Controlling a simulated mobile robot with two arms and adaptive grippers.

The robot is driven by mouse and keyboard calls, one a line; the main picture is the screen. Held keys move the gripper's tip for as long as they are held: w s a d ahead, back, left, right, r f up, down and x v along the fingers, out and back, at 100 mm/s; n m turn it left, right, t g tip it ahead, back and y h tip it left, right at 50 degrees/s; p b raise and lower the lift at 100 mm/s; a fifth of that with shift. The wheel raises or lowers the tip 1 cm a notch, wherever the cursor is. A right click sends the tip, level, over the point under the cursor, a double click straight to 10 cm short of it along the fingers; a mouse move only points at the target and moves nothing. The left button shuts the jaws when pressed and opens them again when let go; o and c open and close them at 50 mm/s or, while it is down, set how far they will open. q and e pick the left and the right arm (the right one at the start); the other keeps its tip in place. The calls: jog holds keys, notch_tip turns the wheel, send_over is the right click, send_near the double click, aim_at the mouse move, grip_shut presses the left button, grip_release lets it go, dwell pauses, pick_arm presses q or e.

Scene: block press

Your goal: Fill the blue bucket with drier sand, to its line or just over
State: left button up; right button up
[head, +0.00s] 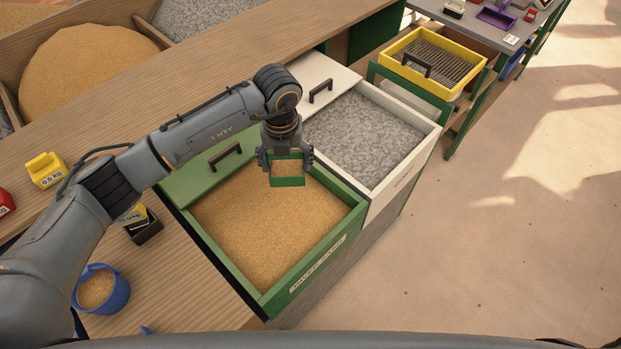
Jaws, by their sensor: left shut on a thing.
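My left gripper (286,156) is shut on a small green scoop (288,182), a box-like cup with tan sand in it. It holds the scoop over the far part of the green bin (270,297), which is full of tan sand (270,222). I cannot tell whether the scoop touches the sand. The label on the bin's front is too small to read. The blue bucket (118,296) stands on the wooden bench at the lower left, with sand inside; its fill line cannot be made out. My right gripper is not in view.
A white bin (428,150) of grey gravel adjoins the green bin. Yellow weights (45,170), a red one (5,203) and a dark holder (146,229) sit on the bench (195,285). A yellow sieve tray (408,46) is at the back right. The floor at right is clear.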

aim_at(302, 185)
pick_arm(q)
jog(key=shift+s+d+f+n+b, duration=0.25)
jog(key=shift+d+f+n, duration=0.3)
jog(key=shift+f+n, duration=1.55)
jog(key=shift+s+d+f+n+b, duration=0.15)
jog(key=shift+d+f+n+b, duration=0.35)
jog(key=shift+f+n, duration=1.55)
jog(key=shift+s+d+f+n+b, duration=0.2)
jog(key=shift+d+f+n, duration=0.65)
jog(key=shift+n, duration=2.3)
jog(key=w+a+r+g+h+b, duration=0.1)
jog(key=w+a+g+h+b, duration=0.1)
jog(key=a+h+b, duration=0.4)
jog(key=shift+w+a+r+g+h, duration=0.35)
jog(key=shift+a+g+h, duration=0.35)
jog(key=shift+a+h, duration=1.55)
